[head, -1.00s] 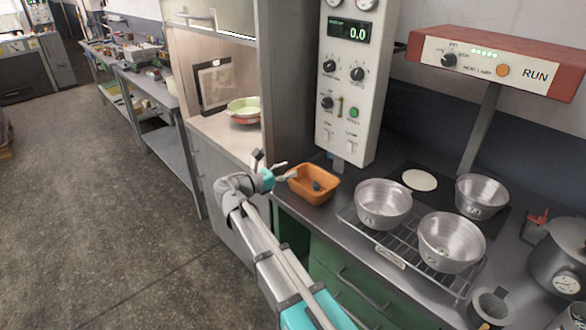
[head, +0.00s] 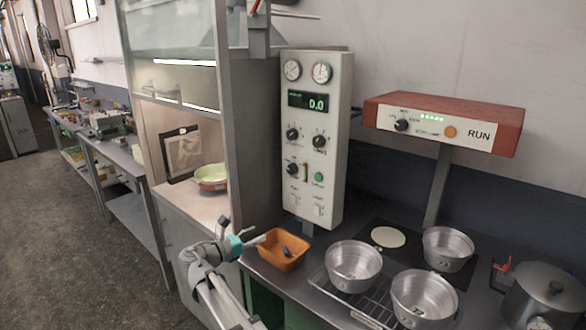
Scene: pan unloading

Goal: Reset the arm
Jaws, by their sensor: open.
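My arm reaches up from the bottom of the head view. My gripper (head: 243,232) is open and appears empty, just left of the orange tub (head: 270,262) on the dark bench. The tub holds a small dark-blue item (head: 287,252). I cannot tell whether a fingertip touches the tub's rim.
A grey control panel (head: 312,210) rises behind the tub. The red lamp unit (head: 440,120) overhangs the rear pan. A lidded pot (head: 545,300) stands at the right. A cabinet post is close left of the tub, with a green-lined bowl (head: 211,177) in its alcove.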

